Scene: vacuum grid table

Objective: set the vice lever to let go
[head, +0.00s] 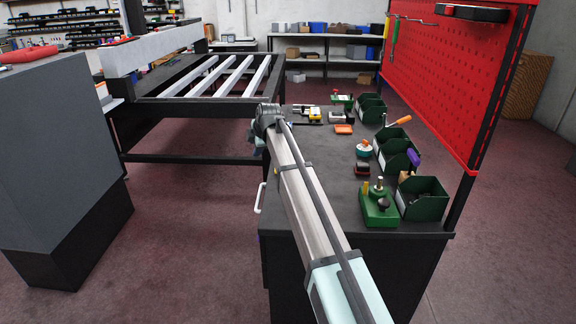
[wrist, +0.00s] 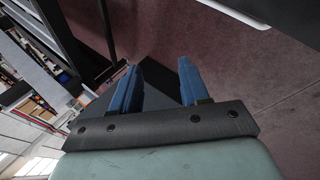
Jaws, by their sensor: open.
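My gripper (wrist: 160,68) shows in the wrist view as two blue fingers spread apart, with nothing between them. Past them are the reddish floor and dark frame parts. No vice lever can be made out for certain in either view.
Green bins (head: 420,207) and small tools line the bench's right side below a red pegboard (head: 432,75). A slatted dark-framed table (head: 160,85) stands at the back left, and a grey cabinet (head: 50,150) at the left. Open floor (head: 190,230) lies between cabinet and bench.

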